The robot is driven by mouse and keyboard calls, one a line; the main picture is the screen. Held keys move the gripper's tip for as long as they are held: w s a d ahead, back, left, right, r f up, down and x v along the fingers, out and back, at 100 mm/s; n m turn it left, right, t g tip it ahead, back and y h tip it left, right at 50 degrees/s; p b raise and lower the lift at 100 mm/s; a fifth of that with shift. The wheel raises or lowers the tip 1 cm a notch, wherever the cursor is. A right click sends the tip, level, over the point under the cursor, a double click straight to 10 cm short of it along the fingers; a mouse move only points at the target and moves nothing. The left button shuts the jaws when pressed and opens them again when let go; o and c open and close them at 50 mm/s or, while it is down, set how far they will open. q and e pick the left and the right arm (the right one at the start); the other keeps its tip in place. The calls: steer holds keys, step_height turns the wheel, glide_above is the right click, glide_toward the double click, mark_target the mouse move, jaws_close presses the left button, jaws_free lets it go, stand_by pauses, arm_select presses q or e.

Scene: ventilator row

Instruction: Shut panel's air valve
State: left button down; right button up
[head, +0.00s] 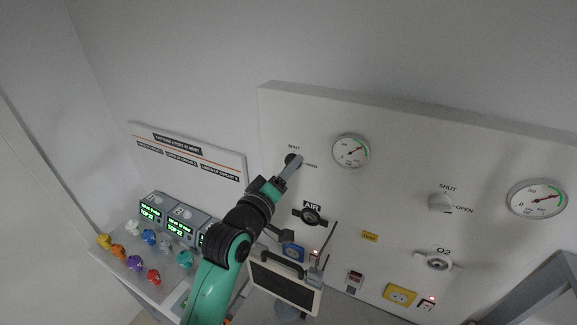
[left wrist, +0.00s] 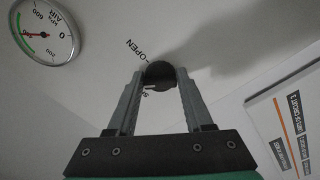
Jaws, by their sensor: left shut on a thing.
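The air valve's dark round knob (head: 290,158) is on the upper left of the white wall panel (head: 395,130), left of a gauge. Its SHUT label is above it and its OPEN label to its right, partly hidden by my fingers. My left gripper (head: 295,163) reaches up to the knob from below. In the left wrist view, the left gripper (left wrist: 158,85) has one finger on each side of the knob (left wrist: 160,73), shut on it near the fingertips. The OPEN label is clear there and the SHUT label is mostly covered. The knob's pointing direction cannot be told.
The air gauge (head: 350,151) is close right of the knob. The AIR outlet (head: 310,215) is below. The O2 valve (head: 440,203) and O2 gauge (head: 536,199) are farther right. A screen (head: 284,287), lit monitors and coloured knobs stand below left.

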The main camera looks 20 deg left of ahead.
arm_select(q)
steer(key=n, duration=0.7)
stand_by(0.5)
steer(key=shift+c, duration=1.5)
jaws_free()
steer(key=shift+r, duration=0.1)
